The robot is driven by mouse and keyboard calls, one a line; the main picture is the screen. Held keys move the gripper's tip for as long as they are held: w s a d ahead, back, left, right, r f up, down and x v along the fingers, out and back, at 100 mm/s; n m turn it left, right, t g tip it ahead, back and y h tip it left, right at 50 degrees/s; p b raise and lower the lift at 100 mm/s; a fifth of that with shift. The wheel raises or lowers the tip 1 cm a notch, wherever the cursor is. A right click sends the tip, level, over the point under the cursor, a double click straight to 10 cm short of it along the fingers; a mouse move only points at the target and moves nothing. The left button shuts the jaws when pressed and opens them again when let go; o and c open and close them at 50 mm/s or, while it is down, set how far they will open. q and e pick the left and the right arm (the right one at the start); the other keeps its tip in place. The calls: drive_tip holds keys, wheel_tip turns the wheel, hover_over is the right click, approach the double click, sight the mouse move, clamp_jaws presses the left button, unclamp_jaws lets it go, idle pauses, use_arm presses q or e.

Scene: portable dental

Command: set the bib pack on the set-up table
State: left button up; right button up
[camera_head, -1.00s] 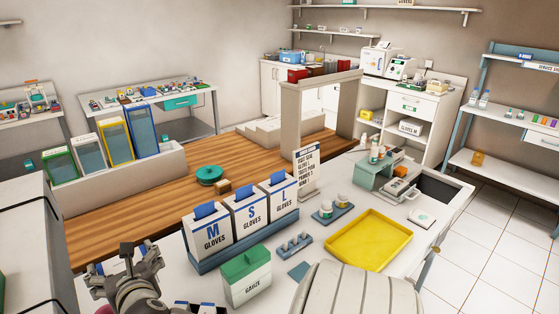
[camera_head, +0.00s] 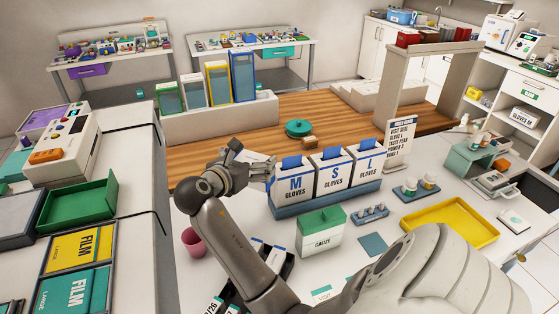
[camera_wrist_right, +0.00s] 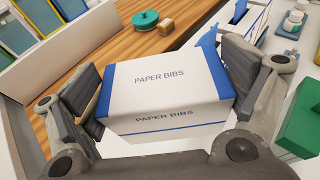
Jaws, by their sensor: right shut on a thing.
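The bib pack (camera_wrist_right: 165,85) is a white box with blue ends marked PAPER BIBS, in the right wrist view. My right gripper (camera_head: 250,163) is shut on it, one finger on each side. In the head view the gripper hangs left of the glove boxes, and the pack is mostly hidden behind it. The white table (camera_head: 350,245) with the glove boxes and gauze lies below; I cannot tell whether it is the set-up table. My left gripper is not in view.
Glove boxes (camera_head: 328,180) stand right of the gripper, with a green-lidded gauze box (camera_head: 320,235) in front. A pink cup (camera_head: 193,242) stands at the left. A yellow tray (camera_head: 450,225) lies at the right. The wooden top (camera_head: 225,160) beyond has a green round item (camera_head: 298,128).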

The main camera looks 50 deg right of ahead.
wheel_tip(320, 180, down, 17)
idle(0.4)
drive_tip(key=shift+f, duration=0.15)
drive_tip(key=o, duration=0.8)
drive_tip(key=shift+a+r, duration=0.15)
drive_tip(key=shift+r, duration=0.15)
drive_tip(key=p+v, duration=0.7)
drive_tip(key=v, duration=0.4)
drive_tip(key=shift+s+a+p, duration=0.15)
drive_tip(key=shift+a+p, duration=0.2)
